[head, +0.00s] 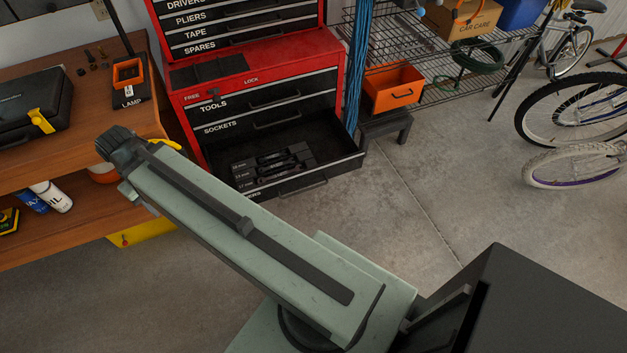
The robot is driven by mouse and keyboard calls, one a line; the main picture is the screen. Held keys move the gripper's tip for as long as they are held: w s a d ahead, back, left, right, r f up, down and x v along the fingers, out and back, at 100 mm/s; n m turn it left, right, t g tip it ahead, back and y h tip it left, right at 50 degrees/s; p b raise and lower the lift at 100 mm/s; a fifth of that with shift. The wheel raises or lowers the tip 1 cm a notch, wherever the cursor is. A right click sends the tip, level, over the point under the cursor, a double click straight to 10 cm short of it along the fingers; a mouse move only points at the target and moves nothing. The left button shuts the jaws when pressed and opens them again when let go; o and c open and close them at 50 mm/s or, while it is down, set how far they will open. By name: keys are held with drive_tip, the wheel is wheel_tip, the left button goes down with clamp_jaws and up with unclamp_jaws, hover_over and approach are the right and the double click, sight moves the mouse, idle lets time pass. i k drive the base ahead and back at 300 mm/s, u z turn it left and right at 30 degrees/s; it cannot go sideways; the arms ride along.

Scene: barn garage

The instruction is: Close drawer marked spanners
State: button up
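The red tool chest (187,130) stands at the upper middle with black drawers. Its lowest visible drawer (318,176) is pulled well out, and its front has a bar handle. The end of its label shows as "ERS"; my arm hides the start. Inside lie several dark spanners (272,164) in a tray with size marks. The drawers labelled TOOLS (240,96) and SOCKETS (240,122) above it are shut. My arm reaches from the lower middle to the upper left, in front of the chest's lower left part.
A wooden workbench (50,175) with a black case (25,108) stands at left. A wire shelf (440,95) with an orange bin (393,88) and a small dark stool (385,122) are right of the chest. Concrete floor (430,190) is clear between.

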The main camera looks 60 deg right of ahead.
sight(319, 141)
drive_tip(key=z, duration=1)
drive_tip(key=k, duration=1.35)
drive_tip(key=u, duration=0.4)
drive_tip(key=i, duration=0.8)
drive_tip(key=u, duration=0.15)
